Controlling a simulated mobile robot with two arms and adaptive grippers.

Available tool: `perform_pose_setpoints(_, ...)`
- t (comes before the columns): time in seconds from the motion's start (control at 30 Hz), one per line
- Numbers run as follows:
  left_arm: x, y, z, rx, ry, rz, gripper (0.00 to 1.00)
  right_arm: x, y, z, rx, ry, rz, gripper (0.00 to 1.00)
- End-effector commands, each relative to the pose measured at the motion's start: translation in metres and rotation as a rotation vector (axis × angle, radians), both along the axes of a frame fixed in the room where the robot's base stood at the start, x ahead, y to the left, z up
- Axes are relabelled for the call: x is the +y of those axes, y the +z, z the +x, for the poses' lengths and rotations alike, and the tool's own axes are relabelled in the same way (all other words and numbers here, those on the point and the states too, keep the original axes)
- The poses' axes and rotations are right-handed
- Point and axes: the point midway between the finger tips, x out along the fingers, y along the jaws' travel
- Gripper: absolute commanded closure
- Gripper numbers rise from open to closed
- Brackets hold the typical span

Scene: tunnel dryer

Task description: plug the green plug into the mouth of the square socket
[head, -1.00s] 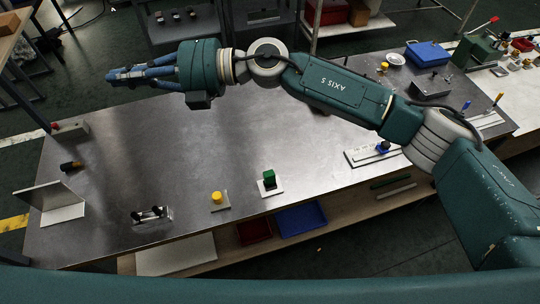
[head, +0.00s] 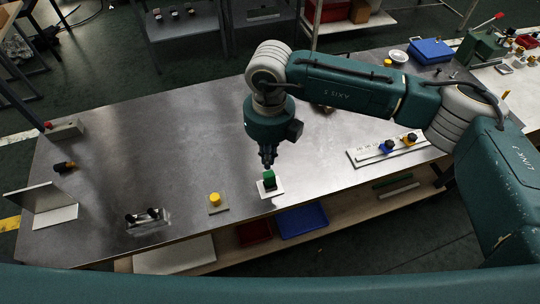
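The green plug (head: 269,177) is a small dark green block standing upright on a white square plate (head: 271,190) near the table's front edge, right of centre. My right gripper (head: 268,165) points straight down with its fingertips at the top of the green plug. The fingers are small and dark here, so I cannot tell whether they are open, shut or touching the plug. I cannot make out with certainty which thing is the square socket, and no square mouth shows clearly. My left gripper is not in view.
A yellow cylinder on a plate (head: 217,201) stands left of the plug. A metal fixture with black knobs (head: 147,219) is further left. A white rail with blue and yellow pieces (head: 385,151) lies to the right. The table's middle (head: 170,150) is clear.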

Motion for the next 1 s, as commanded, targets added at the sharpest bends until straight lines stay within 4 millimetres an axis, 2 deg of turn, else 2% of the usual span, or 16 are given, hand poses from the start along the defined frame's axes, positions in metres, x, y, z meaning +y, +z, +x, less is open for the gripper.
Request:
perform_pose_setpoints(0.1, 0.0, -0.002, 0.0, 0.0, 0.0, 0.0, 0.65, -0.007, -0.003, 0.002, -0.01, 0.0, -0.024, 1.0)
perform_pose_setpoints(0.27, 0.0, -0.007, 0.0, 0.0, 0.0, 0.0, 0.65, -0.007, -0.013, 0.002, -0.01, -0.001, -0.024, 1.0)
perform_pose_setpoints(0.67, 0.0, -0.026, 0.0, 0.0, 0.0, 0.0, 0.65, -0.006, -0.057, 0.002, -0.008, 0.0, -0.023, 1.0)
perform_pose_setpoints(1.0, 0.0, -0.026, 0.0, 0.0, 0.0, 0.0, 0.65, -0.006, -0.06, 0.002, -0.009, 0.0, -0.022, 1.0)
